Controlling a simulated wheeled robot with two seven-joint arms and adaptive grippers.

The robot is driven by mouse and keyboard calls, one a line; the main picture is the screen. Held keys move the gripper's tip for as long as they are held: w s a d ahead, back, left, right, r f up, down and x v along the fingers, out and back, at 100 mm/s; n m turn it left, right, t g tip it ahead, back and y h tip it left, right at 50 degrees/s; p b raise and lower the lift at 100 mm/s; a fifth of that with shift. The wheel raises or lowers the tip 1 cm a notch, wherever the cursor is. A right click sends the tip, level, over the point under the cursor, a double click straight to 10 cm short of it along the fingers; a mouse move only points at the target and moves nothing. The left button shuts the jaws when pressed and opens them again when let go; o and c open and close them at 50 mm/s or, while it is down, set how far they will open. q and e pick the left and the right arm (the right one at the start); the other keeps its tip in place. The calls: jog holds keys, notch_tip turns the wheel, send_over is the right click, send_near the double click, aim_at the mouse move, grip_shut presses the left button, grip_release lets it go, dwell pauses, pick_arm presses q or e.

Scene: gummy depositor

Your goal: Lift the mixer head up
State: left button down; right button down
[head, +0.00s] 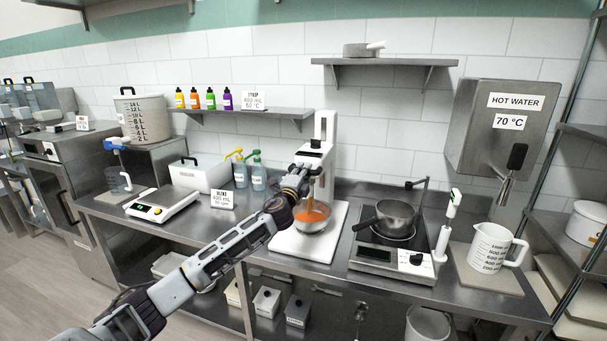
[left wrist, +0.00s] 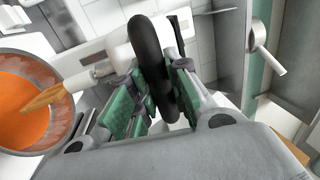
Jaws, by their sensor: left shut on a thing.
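The white mixer (head: 326,130) stands on a white base board (head: 290,243) in the middle of the counter. A steel bowl (head: 312,222) of orange liquid sits under its head, and it also shows in the left wrist view (left wrist: 66,95). The beater reaches down into the bowl. My left gripper (head: 298,180) is at the mixer head, above the bowl. In the left wrist view its green-padded fingers (left wrist: 155,85) are shut on the black handle (left wrist: 150,45) of the mixer head. My gripper partly hides the head in the head view. My right gripper is not seen.
An induction hob (head: 378,260) with a saucepan (head: 394,220) stands to the right of the mixer. A scale (head: 160,207) and two pump bottles (head: 258,175) stand to the left. A shelf (head: 250,113) with coloured bottles hangs behind.

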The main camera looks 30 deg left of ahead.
aim_at(303, 157)
pick_arm(q)
jog(key=shift+r+p, duration=0.65)
jog(key=shift+r, duration=0.45)
jog(key=shift+r+p, duration=0.75)
jog(key=shift+r, duration=0.3)
jog(key=shift+r+p, duration=0.5)
jog(key=shift+r, duration=0.15)
jog(key=shift+a+r, duration=0.1)
jog(key=shift+r, duration=0.1)
jog(key=c, duration=1.4)
grip_release()
jog(key=shift+o, duration=0.4)
jog(key=shift+f, duration=0.1)
jog(key=shift+f, duration=0.15)
jog(key=shift+s, duration=0.25)
